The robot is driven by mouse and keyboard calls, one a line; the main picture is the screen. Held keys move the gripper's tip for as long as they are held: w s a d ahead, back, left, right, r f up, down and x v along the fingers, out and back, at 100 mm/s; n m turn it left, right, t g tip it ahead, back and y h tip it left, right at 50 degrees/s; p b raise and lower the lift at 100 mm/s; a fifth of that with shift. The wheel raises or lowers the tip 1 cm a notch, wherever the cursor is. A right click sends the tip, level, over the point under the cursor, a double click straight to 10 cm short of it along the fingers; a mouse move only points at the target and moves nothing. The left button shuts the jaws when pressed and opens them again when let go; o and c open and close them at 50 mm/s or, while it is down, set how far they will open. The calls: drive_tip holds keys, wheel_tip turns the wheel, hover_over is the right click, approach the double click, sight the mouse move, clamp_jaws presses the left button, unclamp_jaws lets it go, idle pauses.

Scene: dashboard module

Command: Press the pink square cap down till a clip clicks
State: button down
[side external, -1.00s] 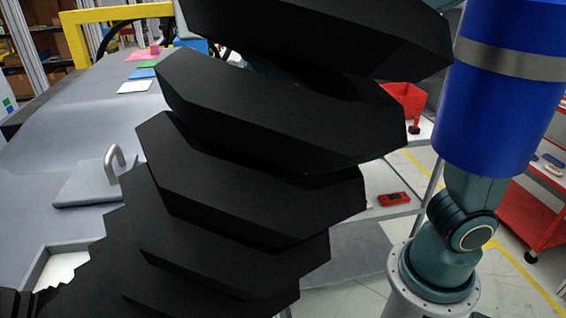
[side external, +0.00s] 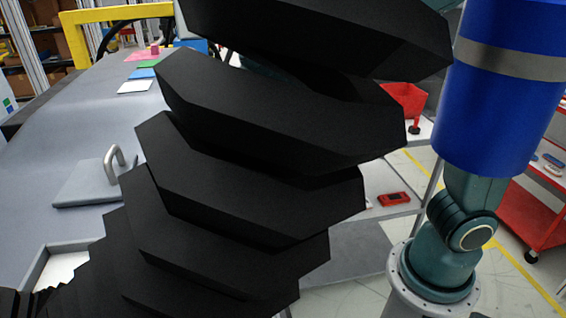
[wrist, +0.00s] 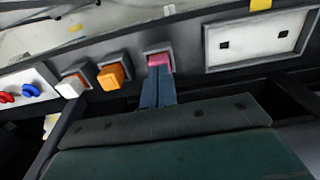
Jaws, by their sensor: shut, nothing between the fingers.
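The pink square cap (wrist: 160,60) sits in a grey square frame on the dashboard panel, at the upper middle of the wrist view. My gripper (wrist: 158,74) is shut and empty, its two narrow blue-grey fingers pointing at the cap. The fingertips overlap the cap's lower part in the picture. I cannot tell whether they touch it or how deep the cap sits. The clips are not visible. In the side external view a large black ribbed shape (side external: 260,110) fills the middle; the cap and my gripper cannot be made out there.
Left of the cap are an orange square cap (wrist: 112,76), a white square cap (wrist: 72,86), and red and blue knobs on a white plate. A framed white panel (wrist: 257,40) lies to the right. A grey plate with a handle (side external: 88,185) shows in the side view.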

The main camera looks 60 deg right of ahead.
wheel_tip(320, 180, up, 8)
idle(1.1)
